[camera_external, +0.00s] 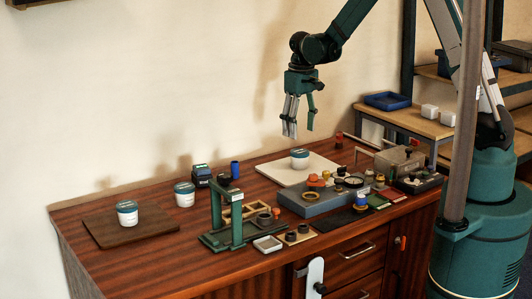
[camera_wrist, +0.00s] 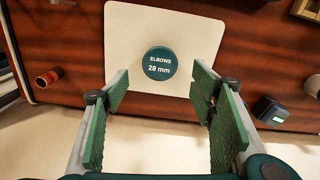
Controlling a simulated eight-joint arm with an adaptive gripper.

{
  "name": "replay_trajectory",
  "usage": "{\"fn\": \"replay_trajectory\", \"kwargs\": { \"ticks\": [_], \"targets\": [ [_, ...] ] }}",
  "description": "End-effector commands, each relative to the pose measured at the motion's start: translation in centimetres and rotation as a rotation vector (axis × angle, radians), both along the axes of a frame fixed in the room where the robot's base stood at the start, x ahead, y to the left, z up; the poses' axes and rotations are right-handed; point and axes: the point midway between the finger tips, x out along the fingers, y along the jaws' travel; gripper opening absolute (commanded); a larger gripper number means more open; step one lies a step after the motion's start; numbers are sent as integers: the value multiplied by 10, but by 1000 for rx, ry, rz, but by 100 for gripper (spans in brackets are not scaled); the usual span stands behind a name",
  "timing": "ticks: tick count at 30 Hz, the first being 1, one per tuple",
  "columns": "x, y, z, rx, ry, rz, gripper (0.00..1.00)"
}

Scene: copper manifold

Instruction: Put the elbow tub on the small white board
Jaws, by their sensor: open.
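The elbow tub, white with a dark teal lid (camera_wrist: 160,63) reading "ELBOWS 28 mm", stands upright on the small white board (camera_wrist: 122,32). In the external view, the tub (camera_external: 299,160) is near the back of the bench on the white board (camera_external: 318,174). My gripper (camera_external: 301,126) is above the tub, fingers pointing down, empty and apart from it. In the wrist view, the open green-padded fingers (camera_wrist: 157,90) are spread wide, with the tub lid beyond and between their tips.
Two similar tubs stand to the left, one on a dark brown board (camera_external: 98,231) and one on the bench (camera_external: 185,194). A green stand (camera_external: 226,215) is at the front. A grey block (camera_external: 310,203) with fittings sits right of it. An orange-brown cylinder (camera_wrist: 47,79) is beside the white board.

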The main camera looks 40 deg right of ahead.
Motion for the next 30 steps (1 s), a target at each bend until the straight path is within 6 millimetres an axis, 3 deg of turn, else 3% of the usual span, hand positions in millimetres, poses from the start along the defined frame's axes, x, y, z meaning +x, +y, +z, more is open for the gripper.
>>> {"fn": "replay_trajectory", "kwargs": {
  "ticks": [9, 30],
  "targets": [
    [0, 0, 24, 0, 0, 0, 56],
    [0, 0, 26, 0, -1, 0, 56]
  ]
}}
